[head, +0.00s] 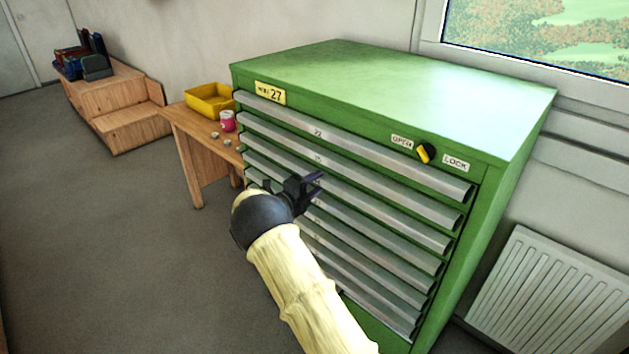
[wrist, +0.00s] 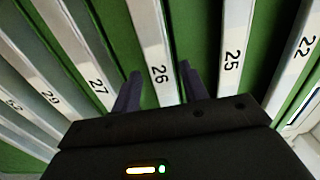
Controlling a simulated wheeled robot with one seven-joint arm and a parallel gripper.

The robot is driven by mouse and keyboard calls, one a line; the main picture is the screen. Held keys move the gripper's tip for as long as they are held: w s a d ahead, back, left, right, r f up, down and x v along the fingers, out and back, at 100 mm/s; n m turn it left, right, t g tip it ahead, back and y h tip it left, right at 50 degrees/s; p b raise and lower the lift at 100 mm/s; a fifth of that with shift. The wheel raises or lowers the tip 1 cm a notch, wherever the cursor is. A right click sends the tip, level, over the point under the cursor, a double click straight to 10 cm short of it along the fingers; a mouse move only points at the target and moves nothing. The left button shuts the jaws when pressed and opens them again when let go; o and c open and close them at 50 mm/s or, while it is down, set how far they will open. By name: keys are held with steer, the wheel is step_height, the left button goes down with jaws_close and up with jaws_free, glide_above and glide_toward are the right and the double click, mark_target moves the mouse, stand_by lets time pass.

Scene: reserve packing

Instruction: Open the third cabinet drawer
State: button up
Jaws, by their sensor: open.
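The green cabinet (head: 500,180) has a stack of drawers with long grey handle strips, all looking shut. The third drawer from the top (head: 385,214) carries the label 26 in the wrist view (wrist: 153,40). My gripper (head: 312,184) is at the cabinet front, left of its middle. In the wrist view my open fingers (wrist: 159,88) lie on either side of the 26 strip, with nothing clearly gripped. Whether they touch the strip cannot be told. My arm hides part of the lower drawers in the head view.
A black and yellow lock knob (head: 426,153) sits between OPEN and LOCK labels. A small wooden table (head: 180,125) with a yellow bin (head: 210,98) and a pink jar (head: 227,121) stands left of the cabinet. A radiator (head: 550,295) is at right. Floor at left is clear.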

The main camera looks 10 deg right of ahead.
steer(key=shift+w+d+r, duration=0.1)
steer(key=shift+d, duration=0.15)
steer(key=shift+a, duration=0.25)
steer(key=c, duration=0.9)
jaws_close()
steer(key=shift+d, duration=0.1)
